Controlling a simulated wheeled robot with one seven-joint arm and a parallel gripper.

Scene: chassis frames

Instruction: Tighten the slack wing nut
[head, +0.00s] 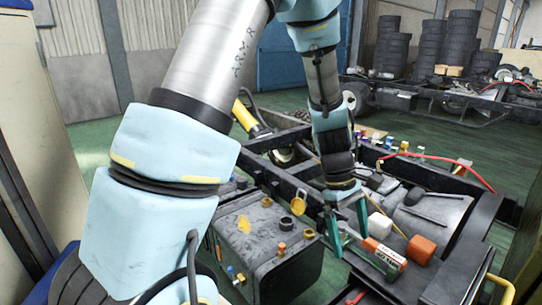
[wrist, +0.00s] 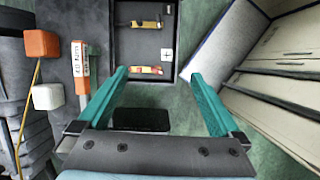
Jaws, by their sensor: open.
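My gripper (head: 348,225) is open and empty, its two teal fingers pointing down beside the dark tank-like box (head: 262,240) on the chassis. In the wrist view the open fingers (wrist: 159,74) frame the near end of a dark box (wrist: 168,12) marked with a plus sign. Two small brass-yellow fittings lie across it, a far one (wrist: 147,23) and a near one (wrist: 146,70) with some red. The near fitting appears between the fingertips, with no contact visible. I cannot tell which fitting is a wing nut, or whether one is slack.
Chassis rails surround the area; green floor (head: 428,134) lies behind.

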